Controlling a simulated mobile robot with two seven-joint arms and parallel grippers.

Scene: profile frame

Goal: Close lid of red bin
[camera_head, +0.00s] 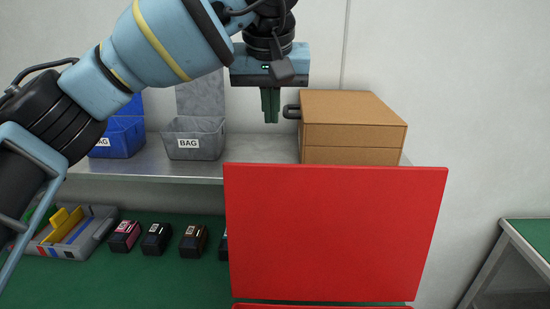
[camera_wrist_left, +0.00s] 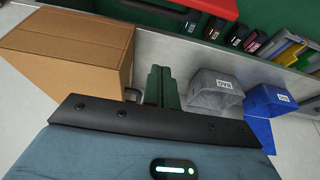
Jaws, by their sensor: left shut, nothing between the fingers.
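The red bin's lid (camera_head: 335,230) stands open and nearly upright in the head view, its broad flat face filling the lower middle. A thin strip of red (camera_head: 322,306) shows below it at the bottom edge; most of the bin is out of view. My left gripper (camera_head: 270,120) is above the lid's top edge and apart from it, fingers pointing down, shut and empty. In the left wrist view the shut green fingers (camera_wrist_left: 160,87) show with nothing between them, and a red surface (camera_wrist_left: 205,6) shows at the top. My right gripper is not in view.
A cardboard box (camera_head: 352,125) with a dark loop at its left stands on the metal shelf, close right of my left gripper. A grey bin (camera_head: 195,140) and a blue bin (camera_head: 118,140) stand left. Several small dark items (camera_head: 156,238) and a grey tray (camera_head: 85,240) lie on the green surface.

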